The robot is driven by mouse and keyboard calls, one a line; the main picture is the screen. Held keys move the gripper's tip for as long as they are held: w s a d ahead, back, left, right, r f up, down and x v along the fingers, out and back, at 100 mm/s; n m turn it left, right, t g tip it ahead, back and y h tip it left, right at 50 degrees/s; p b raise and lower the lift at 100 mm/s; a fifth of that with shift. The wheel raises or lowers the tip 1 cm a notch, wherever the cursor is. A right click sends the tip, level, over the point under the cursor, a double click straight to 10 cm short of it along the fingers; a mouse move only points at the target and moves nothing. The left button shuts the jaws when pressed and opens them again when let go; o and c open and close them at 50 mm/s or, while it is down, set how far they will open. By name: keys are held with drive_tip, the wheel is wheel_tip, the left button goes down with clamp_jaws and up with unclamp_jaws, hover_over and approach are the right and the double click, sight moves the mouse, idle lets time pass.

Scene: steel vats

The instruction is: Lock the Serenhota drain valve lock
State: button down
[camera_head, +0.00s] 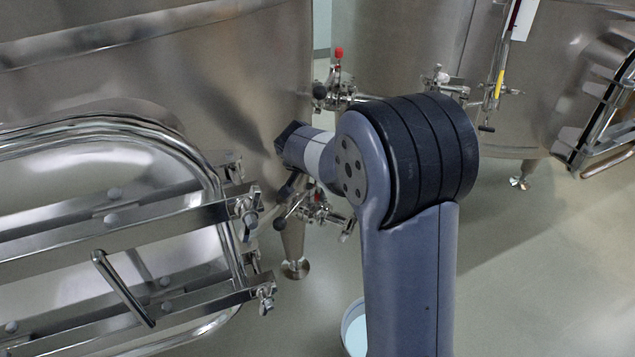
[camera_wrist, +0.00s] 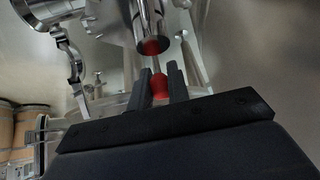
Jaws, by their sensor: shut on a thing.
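My gripper (camera_wrist: 159,78) is shut on a small red knob (camera_wrist: 160,88), with one dark finger on each side of it in the wrist view. A steel pipe end (camera_wrist: 148,28) with red inside its mouth is just beyond the fingertips. In the head view, the drain valve fittings (camera_head: 318,208) with a small red part sit low by the left vat, partly behind my arm. My fingers cannot be made out there. I cannot read any name on the valve, nor tell whether its lock is closed.
The left vat's hatch frame (camera_head: 215,190) and its bar handle (camera_head: 122,288) jut out beside my arm. Another valve with a red knob (camera_head: 338,53) is behind. A vat leg (camera_head: 294,250) and a pale bucket (camera_head: 354,330) are below. Floor at right is clear.

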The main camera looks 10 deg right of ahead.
drive_tip(key=shift+s+a+f+t+h+b, duration=0.15)
drive_tip(key=shift+a+f+t+h+b, duration=0.2)
drive_tip(key=shift+b, duration=2.15)
drive_tip(key=shift+s+d+r+t+b, duration=0.1)
drive_tip(key=shift+r+t+b, duration=0.2)
drive_tip(key=shift+b, duration=0.2)
drive_tip(key=c, duration=1.3)
unclamp_jaws()
drive_tip(key=shift+c, duration=0.2)
drive_tip(key=shift+r, duration=0.15)
drive_tip(key=p+v, duration=0.2)
drive_tip(key=v, duration=0.8)
drive_tip(key=shift+s+a+r, duration=0.15)
drive_tip(key=shift+s+a, duration=0.1)
